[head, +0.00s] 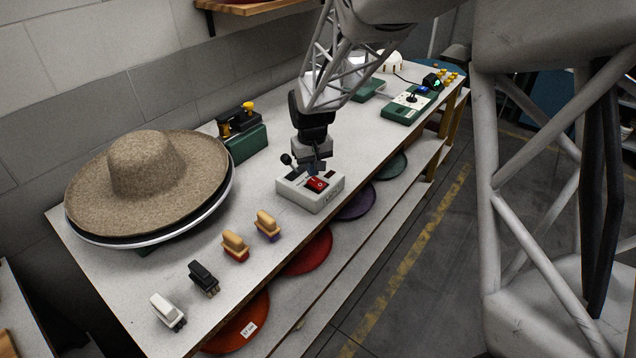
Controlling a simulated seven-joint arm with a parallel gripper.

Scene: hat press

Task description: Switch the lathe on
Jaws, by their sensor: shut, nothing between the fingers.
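A small white control box (312,201) stands near the front edge of the table, with a red rocker switch (317,184) on its top and a black lever knob (286,159) at its left. Small lettering on its front face is too small to read. My gripper (317,170) points down just above the box, close over the red switch. Its fingers are shut and empty. I cannot tell whether a fingertip touches the switch. To the left, a wide tan felt hat (150,180) lies on a round plate beside a green machine body (247,142).
Several brushes stand along the front left of the table (120,270), including a white one (166,310) and a black one (203,277). A green-and-white control box (408,104) is farther back. Coloured discs (308,252) lie on the shelf below.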

